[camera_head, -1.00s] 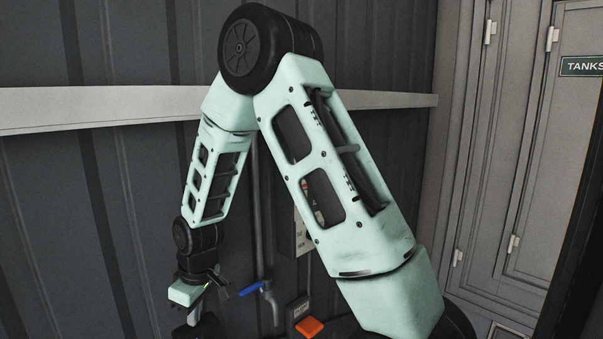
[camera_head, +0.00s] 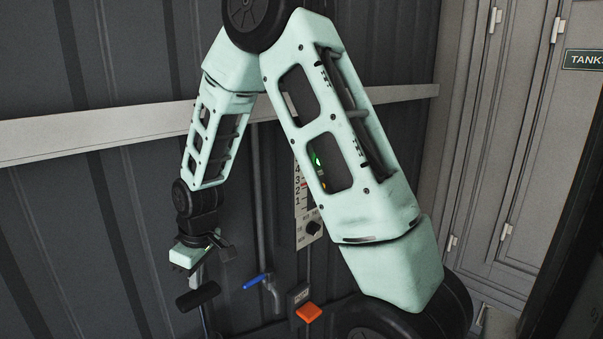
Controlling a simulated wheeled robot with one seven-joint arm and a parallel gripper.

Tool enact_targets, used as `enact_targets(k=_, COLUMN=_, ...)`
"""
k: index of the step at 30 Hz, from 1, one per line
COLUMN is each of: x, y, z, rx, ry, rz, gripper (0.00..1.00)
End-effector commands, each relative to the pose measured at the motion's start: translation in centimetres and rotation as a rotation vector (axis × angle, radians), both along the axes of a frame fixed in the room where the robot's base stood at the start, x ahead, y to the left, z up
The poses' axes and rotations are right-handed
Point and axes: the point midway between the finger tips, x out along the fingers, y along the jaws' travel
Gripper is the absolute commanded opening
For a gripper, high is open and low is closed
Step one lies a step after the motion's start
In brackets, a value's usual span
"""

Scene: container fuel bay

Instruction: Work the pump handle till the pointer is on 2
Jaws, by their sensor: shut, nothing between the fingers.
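A scale (camera_head: 299,192) with digits 4, 3, 2, 1 from top down is on the wall, partly hidden behind my arm. A small red mark (camera_head: 304,185), seemingly the pointer, shows beside it around 3 to 2; I cannot read it exactly. The pump handle appears to be the black crosswise grip (camera_head: 198,296) on a thin rod at lower left. My gripper (camera_head: 197,273) is shut, pointing down just above this grip. I cannot tell whether it touches it.
A blue-levered valve (camera_head: 256,281) is on a pipe right of the grip. An orange button (camera_head: 309,312) and a panel with a black knob (camera_head: 313,228) are further right. A green light (camera_head: 317,160) shows through my arm. Grey cabinet doors (camera_head: 505,150) stand at right.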

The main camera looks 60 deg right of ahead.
Motion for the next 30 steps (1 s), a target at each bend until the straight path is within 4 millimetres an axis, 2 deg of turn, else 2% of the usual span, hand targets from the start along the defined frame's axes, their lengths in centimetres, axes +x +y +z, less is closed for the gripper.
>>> enact_targets(k=17, x=0.1, y=0.0, z=-0.2, rx=-0.001, ry=-0.001, rz=0.000, gripper=0.00)
enact_targets(k=30, x=0.0, y=0.0, z=-4.1, rx=-0.001, ry=-0.001, rz=0.000, gripper=0.00)
